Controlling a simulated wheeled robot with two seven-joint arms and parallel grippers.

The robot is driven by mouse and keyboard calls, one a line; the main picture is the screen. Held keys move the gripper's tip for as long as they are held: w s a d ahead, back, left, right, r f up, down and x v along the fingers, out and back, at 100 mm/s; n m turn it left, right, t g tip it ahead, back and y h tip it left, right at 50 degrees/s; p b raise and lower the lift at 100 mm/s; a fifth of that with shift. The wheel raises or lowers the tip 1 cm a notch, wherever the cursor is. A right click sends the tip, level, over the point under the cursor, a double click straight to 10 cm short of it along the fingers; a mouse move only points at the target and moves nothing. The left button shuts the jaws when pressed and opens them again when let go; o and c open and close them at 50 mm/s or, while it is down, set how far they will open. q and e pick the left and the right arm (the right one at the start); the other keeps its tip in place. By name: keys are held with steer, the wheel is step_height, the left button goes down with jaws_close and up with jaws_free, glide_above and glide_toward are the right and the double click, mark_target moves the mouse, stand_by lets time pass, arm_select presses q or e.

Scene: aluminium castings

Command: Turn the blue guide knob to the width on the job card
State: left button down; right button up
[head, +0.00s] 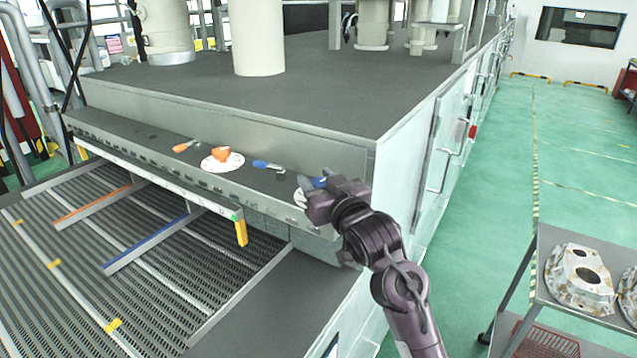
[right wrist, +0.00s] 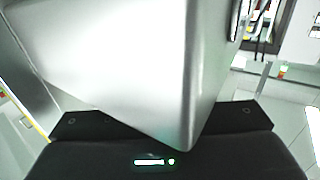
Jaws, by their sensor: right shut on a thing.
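The blue guide knob (head: 320,183) shows as a small blue patch at the right end of the ledge, mostly hidden behind my right gripper (head: 318,202). A sliver of its white dial (head: 299,198) shows at the gripper's left. My right gripper is shut on the blue knob; its fingertips are hard to make out. The right wrist view is filled by a large pale metal surface (right wrist: 130,60) above the dark gripper body, and the knob cannot be picked out there. I cannot read the dial or find a job card. My left gripper is not in view.
An orange knob (head: 221,154) on a white dial, an orange lever (head: 186,146) and a blue lever (head: 267,165) sit along the ledge. Orange (head: 92,206) and blue (head: 150,243) guide rails lie over the conveyor. A cart with castings (head: 580,280) stands at right; green floor lies open beyond.

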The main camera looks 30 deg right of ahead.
steer(key=n+y+p, duration=0.2)
steer(key=y, duration=0.1)
steer(key=n+y+p, duration=0.1)
steer(key=y+p, duration=0.1)
steer(key=shift+r+g, duration=0.25)
steer(key=shift+g, duration=0.05)
steer(key=shift+a+f+n+g+y+p, duration=0.15)
steer(key=shift+n+g+y+p, duration=0.3)
steer(key=shift+n+y, duration=0.7)
steer(key=shift+y, duration=0.45)
steer(key=o, duration=0.9)
steer(key=shift+s, duration=0.1)
steer(key=shift+o, duration=0.2)
